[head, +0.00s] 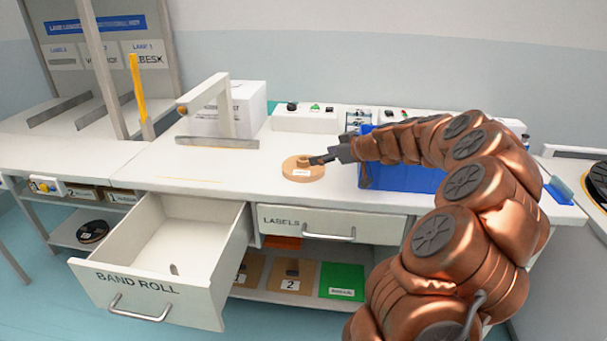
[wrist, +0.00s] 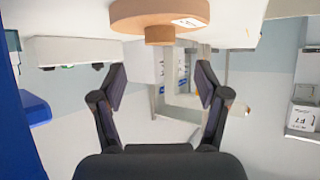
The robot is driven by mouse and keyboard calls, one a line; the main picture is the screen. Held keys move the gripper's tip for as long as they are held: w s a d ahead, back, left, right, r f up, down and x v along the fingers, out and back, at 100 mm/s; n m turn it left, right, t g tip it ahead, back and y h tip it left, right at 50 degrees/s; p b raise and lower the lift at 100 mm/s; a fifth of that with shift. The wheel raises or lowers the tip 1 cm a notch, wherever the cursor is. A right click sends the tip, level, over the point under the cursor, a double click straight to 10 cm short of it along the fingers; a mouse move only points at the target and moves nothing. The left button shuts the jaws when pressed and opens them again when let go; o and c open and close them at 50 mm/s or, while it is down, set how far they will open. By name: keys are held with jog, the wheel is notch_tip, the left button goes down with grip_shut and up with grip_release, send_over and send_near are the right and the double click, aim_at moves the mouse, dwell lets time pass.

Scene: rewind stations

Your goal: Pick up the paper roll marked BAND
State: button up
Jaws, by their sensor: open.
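A tan paper roll (head: 303,172) lies flat on the white worktop, with a narrower core standing up from its middle and a small white label on its side. The label is too small to read. My gripper (head: 318,161) is at the right of the core in the head view, pointing left. In the wrist view, which looks upside down, my gripper (wrist: 160,82) is open and empty, its fingers apart. The roll (wrist: 160,14) is at the top of that view, its core (wrist: 160,35) ahead of the gap between the fingers. I see no contact.
A blue bin (head: 400,178) stands right of the roll, beside my arm. A white bracket (head: 215,141) and a white box (head: 243,108) stand behind left. The drawer marked BAND ROLL (head: 150,292) is open below. The worktop left of the roll is clear.

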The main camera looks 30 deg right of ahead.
aim_at(306, 159)
jog(key=shift+w+d+f, duration=0.15)
jog(key=shift+w+f, duration=0.05)
jog(key=shift+a+p+x, duration=0.2)
jog(key=shift+p+x, duration=0.3)
jog(key=shift+x, duration=3.15)
jog(key=shift+r, duration=0.1)
jog(key=shift+c, duration=0.3)
jog(key=c, duration=1.3)
